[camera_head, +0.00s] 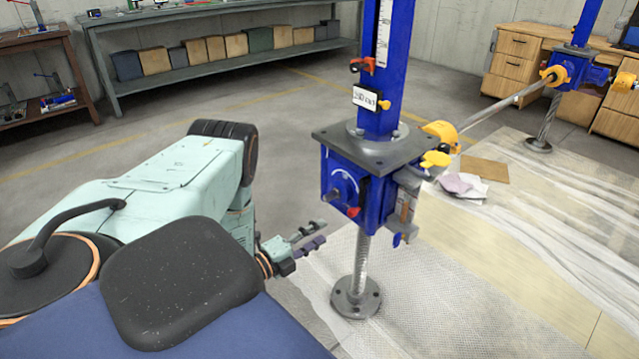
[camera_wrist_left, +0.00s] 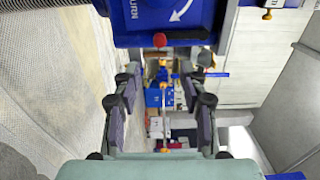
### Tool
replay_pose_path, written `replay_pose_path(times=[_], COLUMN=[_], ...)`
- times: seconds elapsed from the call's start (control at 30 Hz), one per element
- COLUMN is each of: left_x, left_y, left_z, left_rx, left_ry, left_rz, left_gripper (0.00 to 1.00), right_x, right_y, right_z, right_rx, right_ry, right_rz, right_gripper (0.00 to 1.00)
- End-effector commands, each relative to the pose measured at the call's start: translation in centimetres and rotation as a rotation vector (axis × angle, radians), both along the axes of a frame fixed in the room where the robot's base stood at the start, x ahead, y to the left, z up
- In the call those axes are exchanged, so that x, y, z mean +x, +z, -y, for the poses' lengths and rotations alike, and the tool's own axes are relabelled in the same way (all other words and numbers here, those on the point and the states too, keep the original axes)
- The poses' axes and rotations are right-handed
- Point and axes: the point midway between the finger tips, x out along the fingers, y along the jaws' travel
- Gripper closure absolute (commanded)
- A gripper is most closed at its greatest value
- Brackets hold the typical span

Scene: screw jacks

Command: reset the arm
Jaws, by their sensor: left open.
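My left arm reaches in from the left in the head view. Its gripper (camera_head: 308,238) is open and empty, left of and below the blue gearbox (camera_head: 345,185) of the near screw jack, with a visible gap to the jack's screw (camera_head: 362,258). In the left wrist view the two fingers of the gripper (camera_wrist_left: 163,85) are spread apart with nothing between them. The blue gearbox (camera_wrist_left: 165,15), with a white curved arrow and a red knob, shows beyond and above the fingertips. My right gripper is not in view.
The jack's round foot (camera_head: 356,298) stands on a translucent sheet (camera_head: 420,280). A shaft (camera_head: 505,107) joins it to a second blue jack (camera_head: 570,70) at the back right. A workbench (camera_head: 215,15) with boxes stands behind. Open floor (camera_head: 285,140) lies left of the jack.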

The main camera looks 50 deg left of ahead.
Motion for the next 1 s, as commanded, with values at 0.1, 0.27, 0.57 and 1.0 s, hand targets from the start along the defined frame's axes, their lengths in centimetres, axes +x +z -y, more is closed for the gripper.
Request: replay_pose_path(times=[0.1,0.27,0.57,1.0], left_x=[0.0,0.0,0.0,-9.3], left_y=[0.0,0.0,-0.5,-13.2], left_z=[0.0,0.0,-0.1,7.7], left_rx=[0.000,0.000,-0.088,-1.086], left_ry=[0.000,0.000,0.003,0.567], left_rz=[0.000,0.000,-0.029,-0.708], left_gripper=[0.58,0.58,0.58,0.58], right_x=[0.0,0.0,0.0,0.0], right_y=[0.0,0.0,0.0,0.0], right_z=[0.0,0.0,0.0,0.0], right_rx=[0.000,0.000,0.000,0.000], right_ry=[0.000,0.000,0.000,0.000], right_rz=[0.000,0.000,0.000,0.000], right_gripper=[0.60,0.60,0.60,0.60])
